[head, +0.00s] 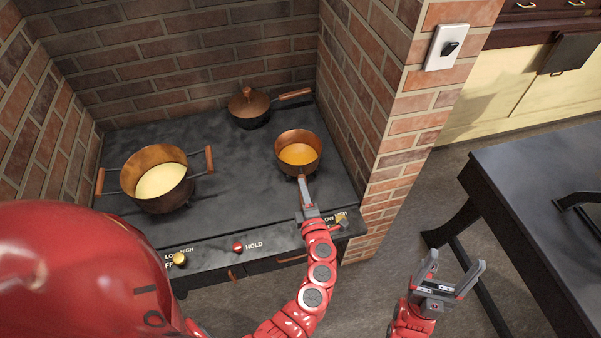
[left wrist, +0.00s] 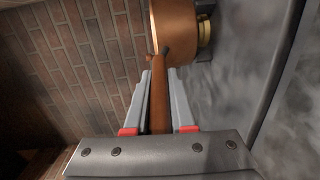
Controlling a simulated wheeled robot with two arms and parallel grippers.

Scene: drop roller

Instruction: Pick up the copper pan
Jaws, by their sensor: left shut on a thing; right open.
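The copper pan (head: 298,151) stands at the right side of the dark stove top, with its handle pointing toward me. It holds something orange. In the left wrist view the pan's copper side (left wrist: 180,30) is at the top, and its brown handle (left wrist: 160,95) runs down between the fingers. My left gripper (head: 305,192) is shut on that handle; the left wrist view also shows the fingers (left wrist: 160,100) on both sides of it. I cannot tell whether the pan's base touches the stove. My right gripper (head: 450,272) is open and empty, right of the stove above the floor.
A large two-handled pot (head: 150,201) with pale yellow contents stands at the stove's left. A lidded pan (head: 250,107) stands at the back. Brick walls enclose the stove; a brick pillar (head: 400,110) rises at its right. A dark table (head: 540,160) stands further right.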

